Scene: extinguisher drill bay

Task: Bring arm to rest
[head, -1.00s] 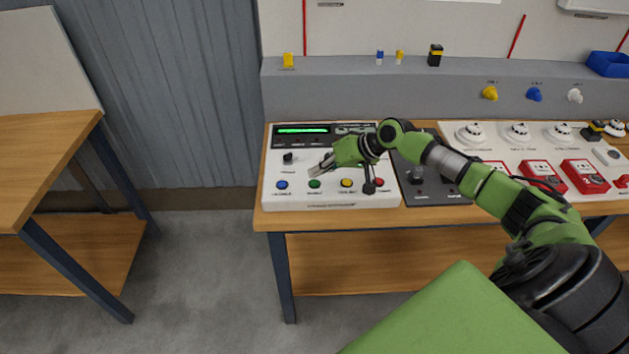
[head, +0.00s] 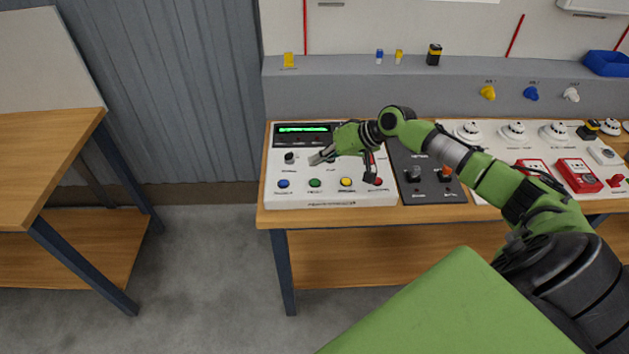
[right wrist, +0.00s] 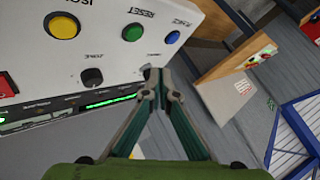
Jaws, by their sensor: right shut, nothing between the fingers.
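My right arm reaches in from the lower right of the head view, over the bench. Its gripper (head: 316,158) is shut and empty, above the white control panel (head: 330,197), with its tips near the black knob (head: 290,158). My left gripper is not in view.
A green display (head: 303,129) is lit on the panel, with blue (head: 284,183), green, yellow and red buttons below. A dark module (head: 430,190) and red call boxes (head: 578,175) stand to the right. A wooden table (head: 45,165) stands left, with clear floor between.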

